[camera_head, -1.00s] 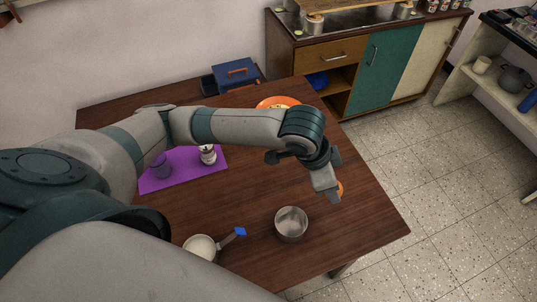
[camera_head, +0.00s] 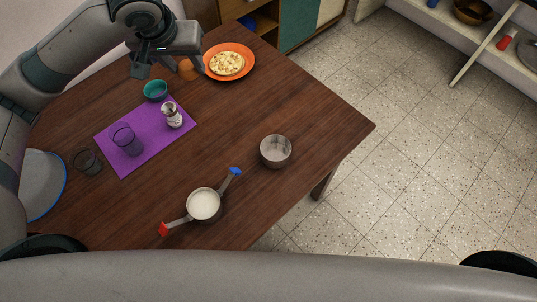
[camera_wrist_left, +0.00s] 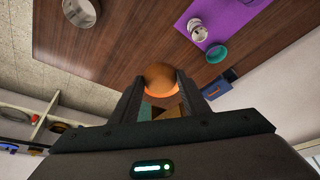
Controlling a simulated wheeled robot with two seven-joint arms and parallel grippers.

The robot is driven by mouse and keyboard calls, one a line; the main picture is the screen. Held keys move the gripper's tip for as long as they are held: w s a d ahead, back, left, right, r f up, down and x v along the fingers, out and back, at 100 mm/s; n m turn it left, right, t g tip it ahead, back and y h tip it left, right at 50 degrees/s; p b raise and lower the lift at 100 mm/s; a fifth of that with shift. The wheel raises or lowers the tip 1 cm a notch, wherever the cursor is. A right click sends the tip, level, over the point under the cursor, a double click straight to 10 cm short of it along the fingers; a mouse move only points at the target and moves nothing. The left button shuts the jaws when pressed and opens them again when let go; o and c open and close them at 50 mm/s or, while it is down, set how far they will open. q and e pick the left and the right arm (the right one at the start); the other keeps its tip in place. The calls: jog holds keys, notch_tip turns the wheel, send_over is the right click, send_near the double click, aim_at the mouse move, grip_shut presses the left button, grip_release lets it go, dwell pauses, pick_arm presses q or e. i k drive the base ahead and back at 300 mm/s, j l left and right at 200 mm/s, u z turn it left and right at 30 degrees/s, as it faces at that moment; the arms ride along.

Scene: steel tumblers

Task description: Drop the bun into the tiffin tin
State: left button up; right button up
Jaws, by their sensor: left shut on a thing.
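The bun (camera_head: 187,70) is round and orange-brown. My left gripper (camera_head: 192,62) is shut on it, at the back of the table, left of the orange plate in the head view. In the left wrist view the bun (camera_wrist_left: 161,75) sits between the two fingertips, partly hidden by them. The tiffin tin (camera_head: 276,151) is a round, open steel tin standing on the table's right part, well apart from the gripper. It also shows at the top left of the left wrist view (camera_wrist_left: 80,13). My right gripper is out of view.
An orange plate (camera_head: 248,72) with food stands at the back. A teal bowl (camera_head: 155,91), a purple mat (camera_head: 150,153) with a dark cup and a shaker, a glass (camera_head: 88,162) and a pan (camera_head: 204,206) of white contents stand on the table. Wood around the tin is clear.

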aim_at(275, 152)
jog(key=k+l, duration=0.1)
jog(key=l, duration=0.4)
jog(key=k+l+z, duration=0.1)
jog(key=l, duration=0.4)
jog(key=k+l, duration=0.15)
jog(key=l, duration=0.35)
jog(key=z, duration=0.05)
